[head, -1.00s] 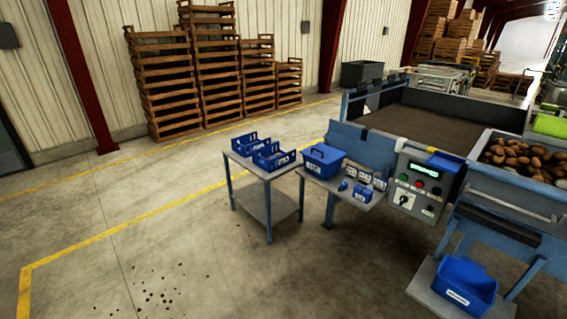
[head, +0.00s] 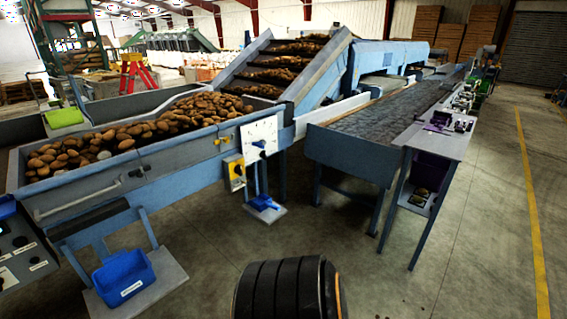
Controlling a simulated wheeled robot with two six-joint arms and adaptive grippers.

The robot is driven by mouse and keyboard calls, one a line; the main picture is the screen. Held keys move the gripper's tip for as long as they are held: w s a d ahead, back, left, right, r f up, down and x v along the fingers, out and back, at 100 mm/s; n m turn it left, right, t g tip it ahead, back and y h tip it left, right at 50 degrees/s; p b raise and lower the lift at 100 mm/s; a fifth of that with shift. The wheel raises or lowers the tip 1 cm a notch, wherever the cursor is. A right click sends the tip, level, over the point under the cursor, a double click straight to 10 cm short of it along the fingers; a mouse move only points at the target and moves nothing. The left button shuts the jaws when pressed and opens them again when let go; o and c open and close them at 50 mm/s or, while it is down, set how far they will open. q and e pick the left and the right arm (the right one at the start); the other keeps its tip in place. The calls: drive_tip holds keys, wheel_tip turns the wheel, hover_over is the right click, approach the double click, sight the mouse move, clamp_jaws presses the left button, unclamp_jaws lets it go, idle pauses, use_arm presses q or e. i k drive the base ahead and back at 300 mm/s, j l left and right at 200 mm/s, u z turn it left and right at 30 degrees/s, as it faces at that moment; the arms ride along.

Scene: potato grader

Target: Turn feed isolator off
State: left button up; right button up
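A yellow box with a dark rotary knob (head: 235,173) is mounted on the front side of the potato hopper, in the middle of the head view. It looks like an isolator switch, but its label and knob position are too small to read. Just above and right of it is a white panel with a dark pointer or handle (head: 259,138). A grey control panel (head: 20,255) with buttons is cut off at the left edge. Neither of my grippers is in view.
The hopper (head: 130,180) full of potatoes fills the left. A blue bin (head: 124,277) stands on a low shelf below it. A blue object on a small stand (head: 263,203) is under the white panel. A sorting table (head: 430,145) stands right.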

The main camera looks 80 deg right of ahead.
sight(237, 169)
drive_tip(key=z, duration=2.3)
